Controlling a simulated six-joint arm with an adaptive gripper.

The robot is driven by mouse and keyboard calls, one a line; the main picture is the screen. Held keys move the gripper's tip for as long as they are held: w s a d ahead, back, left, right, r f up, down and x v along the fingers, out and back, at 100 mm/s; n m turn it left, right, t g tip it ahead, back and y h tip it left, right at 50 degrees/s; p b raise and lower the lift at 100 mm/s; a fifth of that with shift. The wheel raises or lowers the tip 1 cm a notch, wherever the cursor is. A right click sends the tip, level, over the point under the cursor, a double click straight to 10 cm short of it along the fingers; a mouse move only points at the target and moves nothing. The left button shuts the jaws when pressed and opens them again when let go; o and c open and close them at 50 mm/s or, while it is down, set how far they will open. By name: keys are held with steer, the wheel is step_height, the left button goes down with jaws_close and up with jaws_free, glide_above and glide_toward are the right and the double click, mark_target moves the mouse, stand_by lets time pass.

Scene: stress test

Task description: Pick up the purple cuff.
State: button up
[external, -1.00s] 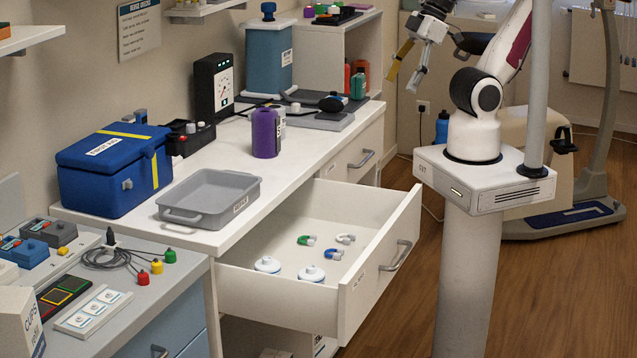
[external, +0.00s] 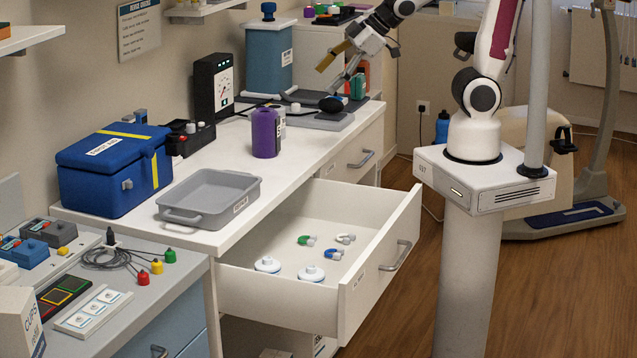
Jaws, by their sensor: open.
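My gripper (external: 329,80) is open and empty, up and to the right of the cuff in the picture, above the back end of the counter. One gold finger and one grey finger show apart. The gripper does not touch the cuff.
A grey tray (external: 225,203) and a blue box (external: 90,190) stand left of the cuff. A dark gauge unit (external: 205,92) and a blue canister (external: 260,60) stand behind. The drawer (external: 378,275) below is open, with small items inside.

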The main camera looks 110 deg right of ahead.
steer(key=w+d+f+n+t, duration=0.1)
steer(key=w+d+f+t, duration=0.1)
steer(key=w+d+f, duration=0.65)
steer(key=n+t+y, duration=0.1)
steer(key=t+y, duration=0.1)
steer(key=y, duration=0.1)
glide_toward(265, 134)
steer(key=d+f, duration=0.1)
steer(key=w+d, duration=0.1)
steer(key=d, duration=0.1)
steer(key=w+d+f, duration=0.1)
steer(key=shift+d+f, duration=0.2)
steer(key=shift+f, duration=0.15)
steer(key=shift+s+f+t+y, duration=0.3)
steer(key=shift+f, duration=0.45)
steer(key=shift+s+a+f+t+y, duration=0.25)
steer(key=shift+s+f+t+y, duration=0.35)
steer(key=shift+f, duration=0.05)
steer(key=shift+w, duration=0.1)
steer(key=shift+x, duration=1.2)
steer(key=shift+w, duration=0.1)
